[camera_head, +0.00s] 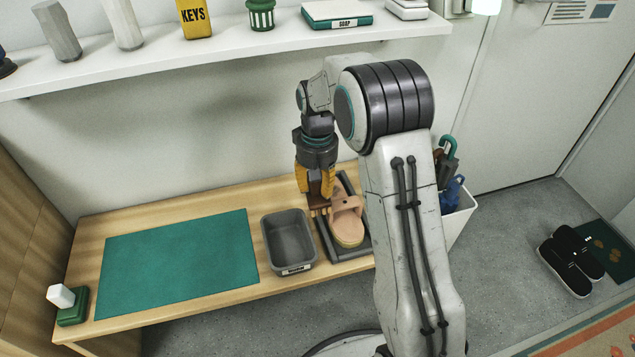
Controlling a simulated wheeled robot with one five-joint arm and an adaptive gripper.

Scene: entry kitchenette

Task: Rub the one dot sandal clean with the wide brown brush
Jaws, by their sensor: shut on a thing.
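The sandal (347,232) is peach-coloured with a strap and lies on a dark grey tray (354,253) on the wooden bench. A small dark mark shows on its strap; I cannot tell whether it is a dot or dirt. My gripper (316,193) points down at the sandal's left side, with yellow fingers shut on the brown brush (320,211). The brush is mostly hidden by the fingers. Its lower end is at the tray's left edge, close beside the sandal; I cannot tell whether they touch. My arm hides the tray's right side.
A grey labelled bin (267,243) stands just left of the tray. A teal mat (178,262) lies clear on the bench. A white block on a green base (72,313) is at the far left. A shelf (220,47) with several items runs above. Dark shoes (569,268) sit on the floor.

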